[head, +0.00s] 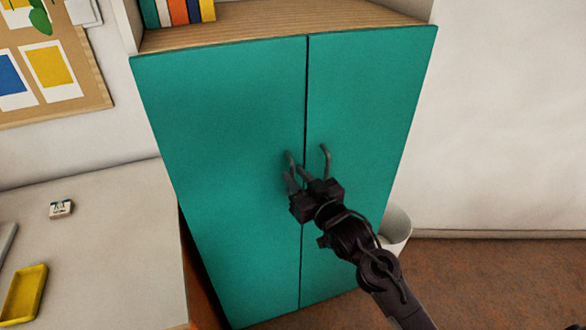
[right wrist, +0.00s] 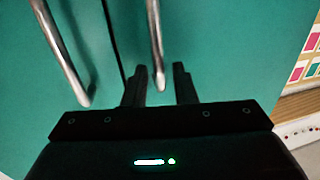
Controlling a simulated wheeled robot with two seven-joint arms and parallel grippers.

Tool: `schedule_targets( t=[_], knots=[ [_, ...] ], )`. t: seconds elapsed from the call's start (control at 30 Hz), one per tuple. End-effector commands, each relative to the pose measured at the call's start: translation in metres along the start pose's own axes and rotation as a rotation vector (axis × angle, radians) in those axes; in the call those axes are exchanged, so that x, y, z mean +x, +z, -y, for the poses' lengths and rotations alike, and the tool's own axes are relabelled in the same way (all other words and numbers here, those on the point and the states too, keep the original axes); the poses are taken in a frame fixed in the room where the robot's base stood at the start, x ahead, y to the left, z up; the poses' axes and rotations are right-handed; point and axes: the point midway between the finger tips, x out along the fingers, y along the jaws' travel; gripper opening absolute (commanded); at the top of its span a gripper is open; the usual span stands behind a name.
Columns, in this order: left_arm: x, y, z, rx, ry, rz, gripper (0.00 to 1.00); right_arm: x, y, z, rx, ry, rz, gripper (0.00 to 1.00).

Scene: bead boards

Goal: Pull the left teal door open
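The left teal door (head: 225,110) is shut, flush with the right teal door (head: 365,100) along a dark seam. Its dark curved handle (head: 289,160) stands near the seam; the right door's handle (head: 325,160) is just across it. My right gripper (head: 294,178) is open at the left door's handle. In the right wrist view, one end of a handle (right wrist: 155,45) shows between the two open fingers (right wrist: 160,75); I cannot tell whether they touch it. The other handle (right wrist: 62,55) is left of the fingers. My left gripper is not in view.
A pale desk (head: 110,235) stands left of the cabinet, with a yellow tray (head: 24,294) and a small white item (head: 61,209). A white bin (head: 398,228) stands right of the cabinet. Books (head: 178,12) sit on the shelf above. Floor at right is clear.

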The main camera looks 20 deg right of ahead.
Motion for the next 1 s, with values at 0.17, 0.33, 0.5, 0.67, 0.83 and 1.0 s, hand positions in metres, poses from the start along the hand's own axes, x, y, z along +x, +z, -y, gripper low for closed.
schedule_targets(
  t=[0.17, 0.33, 0.5, 0.67, 0.83, 1.0],
  knots=[
    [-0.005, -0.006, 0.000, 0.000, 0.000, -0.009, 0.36, 0.020, -0.001, 0.000, 0.001, 0.000, -0.001, 0.25],
    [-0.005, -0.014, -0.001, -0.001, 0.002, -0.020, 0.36, 0.025, 0.000, 0.000, 0.000, 0.000, 0.000, 0.25],
    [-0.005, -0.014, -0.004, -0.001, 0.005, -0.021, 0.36, 0.025, 0.001, 0.000, 0.000, 0.000, 0.000, 0.25],
    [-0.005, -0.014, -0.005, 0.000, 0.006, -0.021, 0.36, 0.025, 0.001, 0.000, 0.000, 0.000, 0.001, 0.05],
    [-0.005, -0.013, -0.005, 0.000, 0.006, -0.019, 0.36, 0.025, 0.001, 0.000, 0.000, 0.000, 0.001, 0.00],
    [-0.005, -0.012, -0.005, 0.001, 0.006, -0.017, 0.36, 0.025, 0.001, 0.000, 0.000, 0.000, 0.001, 0.00]
  ],
)
